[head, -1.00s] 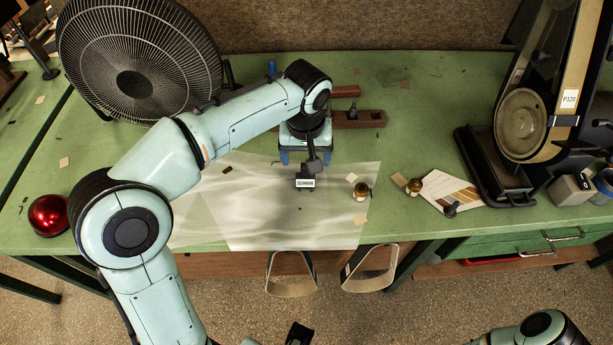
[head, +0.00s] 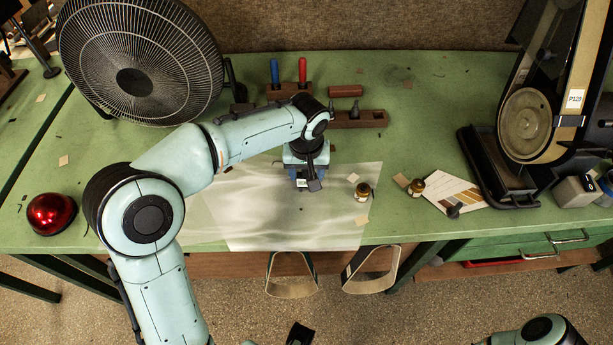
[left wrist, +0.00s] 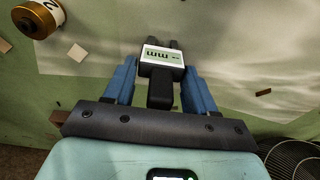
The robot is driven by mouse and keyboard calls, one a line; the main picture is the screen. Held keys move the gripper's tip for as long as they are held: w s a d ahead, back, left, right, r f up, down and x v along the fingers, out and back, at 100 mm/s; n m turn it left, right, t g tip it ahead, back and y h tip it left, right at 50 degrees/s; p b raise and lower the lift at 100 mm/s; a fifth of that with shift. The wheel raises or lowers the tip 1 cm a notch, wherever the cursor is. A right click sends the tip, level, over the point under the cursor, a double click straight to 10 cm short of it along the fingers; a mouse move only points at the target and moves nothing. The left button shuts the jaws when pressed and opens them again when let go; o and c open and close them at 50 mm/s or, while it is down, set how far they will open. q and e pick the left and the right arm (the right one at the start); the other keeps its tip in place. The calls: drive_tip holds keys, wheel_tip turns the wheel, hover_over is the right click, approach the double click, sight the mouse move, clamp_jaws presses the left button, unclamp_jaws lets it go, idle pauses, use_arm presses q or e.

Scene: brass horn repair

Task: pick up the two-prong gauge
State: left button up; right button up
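The two-prong gauge shows in the left wrist view (left wrist: 162,58) as a dark tool with a pale display reading mm, a black handle and two short dark prongs. In the head view its display (head: 302,183) shows over the pale sheet, partly hidden by my gripper. My left gripper (left wrist: 161,68) has its two blue fingers on either side of the gauge, with narrow gaps seeming to show beside it. The left gripper (head: 306,178) also shows in the head view, low over the sheet. I cannot make out my right gripper.
The pale sheet (head: 270,225) covers the bench's front middle. A fan (head: 135,80), red dome (head: 51,213) and sander (head: 523,125) stand farther out.

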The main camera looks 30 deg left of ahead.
use_arm(q)
drive_tip(key=c, duration=0.6)
drive_tip(key=shift+r, duration=0.1)
